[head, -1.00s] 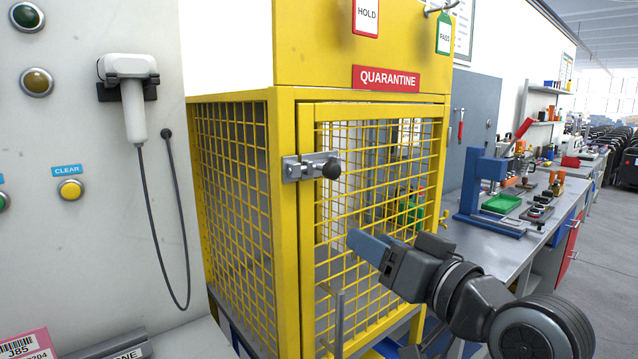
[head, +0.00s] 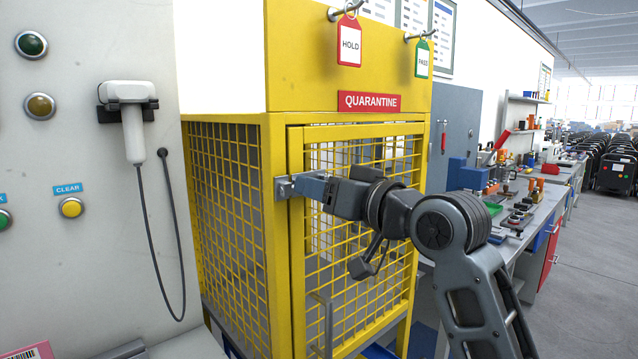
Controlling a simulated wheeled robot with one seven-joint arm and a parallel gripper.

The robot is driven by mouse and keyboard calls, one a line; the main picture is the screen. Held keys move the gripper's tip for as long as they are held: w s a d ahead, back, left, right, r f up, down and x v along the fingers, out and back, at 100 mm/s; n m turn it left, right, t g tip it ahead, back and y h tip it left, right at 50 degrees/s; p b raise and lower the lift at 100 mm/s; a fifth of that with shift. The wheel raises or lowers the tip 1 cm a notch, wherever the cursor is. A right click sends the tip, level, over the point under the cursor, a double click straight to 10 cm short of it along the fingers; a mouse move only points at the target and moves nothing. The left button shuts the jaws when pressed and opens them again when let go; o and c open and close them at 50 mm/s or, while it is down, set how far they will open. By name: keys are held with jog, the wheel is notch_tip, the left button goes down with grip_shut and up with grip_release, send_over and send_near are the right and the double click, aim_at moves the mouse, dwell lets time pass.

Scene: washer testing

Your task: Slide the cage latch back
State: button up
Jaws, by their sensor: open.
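The yellow mesh quarantine cage (head: 280,230) stands in the middle of the head view with its door (head: 365,265) shut. The metal cage latch (head: 284,188) sits on the upper left of the door frame. Only its left end shows; its dark knob is hidden behind my gripper. My gripper (head: 308,187) is open and reaches in from the right, with its blue-grey fingers at the latch. I cannot tell whether the fingers touch the knob or stand around it.
A vertical door handle (head: 322,325) is low on the door. A red HOLD tag (head: 349,40) and a green tag (head: 423,58) hang on hooks above. A grey panel with a corded scanner (head: 133,125) stands at left. A cluttered workbench (head: 530,220) is at right.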

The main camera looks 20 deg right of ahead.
jog(key=shift+w+a, duration=0.15)
jog(key=shift+w, duration=0.25)
jog(key=shift+c, duration=0.2)
grip_shut()
